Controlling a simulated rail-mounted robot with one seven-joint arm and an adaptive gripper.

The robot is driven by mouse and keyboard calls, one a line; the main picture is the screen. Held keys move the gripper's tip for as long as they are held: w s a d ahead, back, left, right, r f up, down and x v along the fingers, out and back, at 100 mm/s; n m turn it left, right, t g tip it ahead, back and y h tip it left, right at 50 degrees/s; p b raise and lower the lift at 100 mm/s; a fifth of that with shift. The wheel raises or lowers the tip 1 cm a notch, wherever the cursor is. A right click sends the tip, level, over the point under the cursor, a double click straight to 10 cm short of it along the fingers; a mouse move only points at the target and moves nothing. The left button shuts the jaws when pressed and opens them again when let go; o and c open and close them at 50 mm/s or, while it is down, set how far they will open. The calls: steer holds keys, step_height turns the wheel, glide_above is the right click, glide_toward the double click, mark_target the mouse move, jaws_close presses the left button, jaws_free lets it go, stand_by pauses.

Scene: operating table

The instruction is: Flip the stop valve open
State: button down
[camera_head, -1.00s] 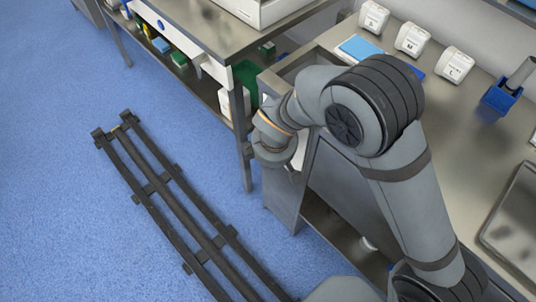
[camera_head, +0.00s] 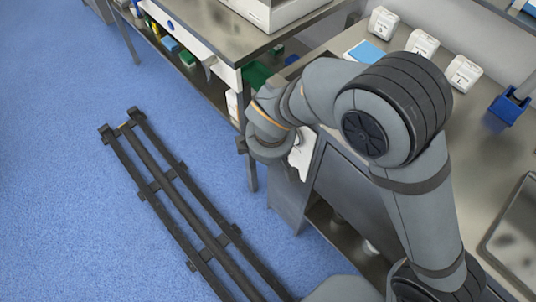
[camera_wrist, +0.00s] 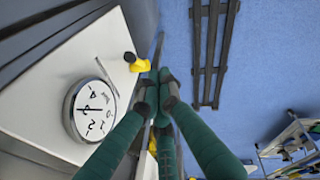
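In the wrist view, a yellow part with a dark top (camera_wrist: 135,63), possibly the stop valve's handle, stands out from a white panel. It is just beyond and left of my gripper's fingertips. A round white dial gauge (camera_wrist: 90,108) is on the panel to its left. My gripper (camera_wrist: 159,93) has green fingers with dark tips close together. I see no contact with the yellow part, and whether the fingers are shut is unclear. More yellow (camera_wrist: 152,148) shows behind the fingers, mostly hidden. In the head view my arm hides the gripper and the valve.
A black rail frame (camera_head: 180,195) lies on the blue floor (camera_head: 60,200). A metal bench (camera_head: 480,150) at the right holds white labelled containers (camera_head: 423,43) and a blue holder (camera_head: 507,108). Another metal table (camera_head: 295,18) stands at the back. Open floor lies to the left.

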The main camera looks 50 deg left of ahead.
steer(key=d+r, duration=0.2)
steer(key=r, duration=0.1)
steer(key=d+r, duration=0.1)
steer(key=shift+s+d+r, duration=0.25)
steer(key=shift+s+r, duration=0.05)
steer(key=shift+s, duration=0.1)
